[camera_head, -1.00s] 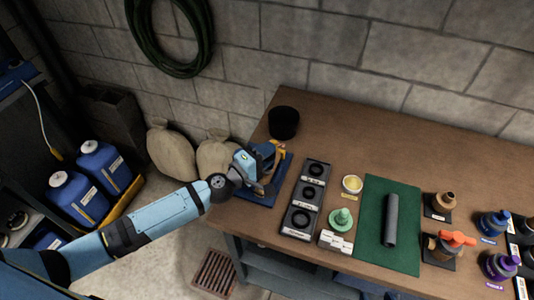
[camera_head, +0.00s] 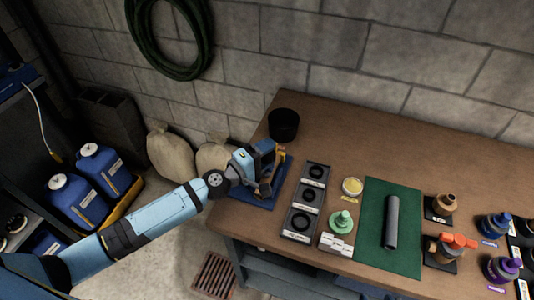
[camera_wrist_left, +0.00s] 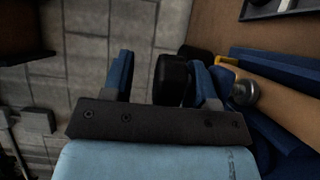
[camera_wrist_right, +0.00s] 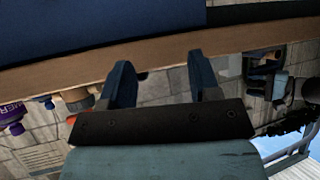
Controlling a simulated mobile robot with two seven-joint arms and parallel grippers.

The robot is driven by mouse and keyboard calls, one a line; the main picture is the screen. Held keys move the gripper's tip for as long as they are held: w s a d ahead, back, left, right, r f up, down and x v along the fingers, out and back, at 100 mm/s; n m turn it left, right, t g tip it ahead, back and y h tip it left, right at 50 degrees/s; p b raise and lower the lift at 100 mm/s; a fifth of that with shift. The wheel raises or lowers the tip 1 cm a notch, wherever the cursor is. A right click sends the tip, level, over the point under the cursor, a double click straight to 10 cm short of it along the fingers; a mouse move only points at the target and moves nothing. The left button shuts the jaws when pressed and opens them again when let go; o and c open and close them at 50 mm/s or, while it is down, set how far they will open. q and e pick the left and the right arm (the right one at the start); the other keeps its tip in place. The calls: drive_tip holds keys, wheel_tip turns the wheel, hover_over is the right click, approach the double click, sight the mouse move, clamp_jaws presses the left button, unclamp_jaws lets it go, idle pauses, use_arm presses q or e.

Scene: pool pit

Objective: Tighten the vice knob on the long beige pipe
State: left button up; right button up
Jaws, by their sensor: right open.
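My left gripper (camera_head: 263,172) is at the blue vice base (camera_head: 283,178) at the left end of the bench and hides most of the vice. In the left wrist view its fingers (camera_wrist_left: 163,82) stand apart, with a black cylinder (camera_wrist_left: 170,78) showing between them; I cannot tell how far behind them it is. The long beige pipe (camera_wrist_left: 278,92) and a round silver knob (camera_wrist_left: 244,92) lie just right of the right finger, outside the gap.
A black pot (camera_head: 283,124) stands behind the vice. To the right are a dark three-ring tray (camera_head: 318,173), a green funnel-like piece (camera_head: 342,220), a green mat (camera_head: 375,255) with a grey pipe (camera_head: 391,222), and an orange-handled fitting (camera_head: 458,241). The bench's back middle is clear.

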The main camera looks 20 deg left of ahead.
use_arm(q)
drive_tip(key=shift+s+f, duration=0.15)
drive_tip(key=shift+s+a+f, duration=0.1)
drive_tip(key=shift+s, duration=0.05)
drive_tip(key=b+v, duration=0.5)
drive_tip(key=v, duration=0.8)
drive_tip(key=shift+s+a, duration=0.1)
